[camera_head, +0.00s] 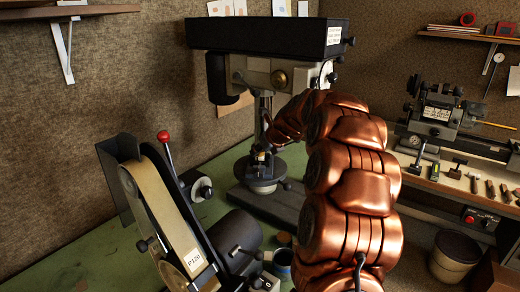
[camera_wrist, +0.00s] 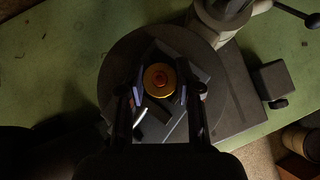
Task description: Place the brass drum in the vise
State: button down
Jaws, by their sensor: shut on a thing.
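The brass drum (camera_wrist: 160,78) shows end-on in the wrist view as a round golden disc with a reddish centre. My gripper (camera_wrist: 161,92) has a dark finger on either side of it and is shut on it. Dark, angular blocks, apparently the vise (camera_wrist: 178,118), lie under and around the drum on the round drill press table. I cannot tell whether the drum sits between the vise jaws or is held just above them. In the head view, my gripper is small and dark above the round table (camera_head: 262,186), partly hidden by my copper-coloured arm.
The drill press (camera_head: 265,70) stands over the round table, its column and head close to my arm. A belt sander (camera_head: 165,210) with a red-knobbed lever stands at front left on the green bench. A tool shelf (camera_head: 460,185) with a small machine is at right.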

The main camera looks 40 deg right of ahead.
jog(key=c, duration=0.8)
grip_release()
jog(key=b+v, duration=0.4)
jog(key=v, duration=0.8)
